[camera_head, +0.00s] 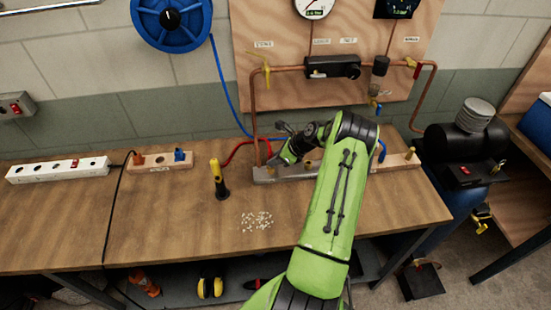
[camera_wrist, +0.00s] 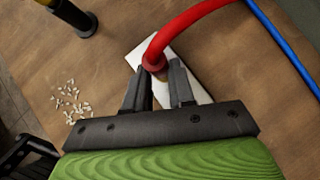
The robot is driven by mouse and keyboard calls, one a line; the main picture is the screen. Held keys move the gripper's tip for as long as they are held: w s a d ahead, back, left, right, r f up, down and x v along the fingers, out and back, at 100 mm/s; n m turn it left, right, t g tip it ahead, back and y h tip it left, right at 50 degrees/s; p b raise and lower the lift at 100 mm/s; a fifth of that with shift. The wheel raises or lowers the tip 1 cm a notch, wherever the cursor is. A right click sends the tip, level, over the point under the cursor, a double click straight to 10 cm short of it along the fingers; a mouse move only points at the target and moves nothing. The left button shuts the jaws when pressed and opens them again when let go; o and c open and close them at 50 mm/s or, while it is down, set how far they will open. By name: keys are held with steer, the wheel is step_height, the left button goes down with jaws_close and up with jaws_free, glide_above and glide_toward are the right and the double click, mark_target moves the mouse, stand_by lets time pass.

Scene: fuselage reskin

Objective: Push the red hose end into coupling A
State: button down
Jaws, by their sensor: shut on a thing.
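The red hose (camera_wrist: 190,22) curves down from the top of the wrist view. Its collared end (camera_wrist: 154,62) sits between the fingertips of my gripper (camera_wrist: 157,73), which is shut on it. A pale metal block (camera_wrist: 187,66) lies below, with a small brass-coloured patch beside the hose end. I cannot tell whether the hose end touches or enters a coupling there. In the head view the red hose (camera_head: 237,148) loops on the bench left of my gripper (camera_head: 275,160), at the grey block (camera_head: 264,174). No label A is readable, and my arm covers part of the block.
A blue hose (camera_head: 222,85) hangs from the blue reel (camera_head: 171,18) and also crosses the wrist view (camera_wrist: 283,45). A black-and-yellow tool (camera_head: 219,180) stands left of the block. Pale crumbs (camera_head: 257,220) lie in front. Copper pipes (camera_head: 254,110) rise behind.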

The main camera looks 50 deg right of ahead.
steer(key=shift+f+b, duration=0.45)
steer(key=shift+f, duration=0.4)
steer(key=c, duration=0.9)
jaws_free()
steer(key=shift+o, duration=0.2)
steer(key=p+v, duration=0.3)
steer(key=v, duration=0.2)
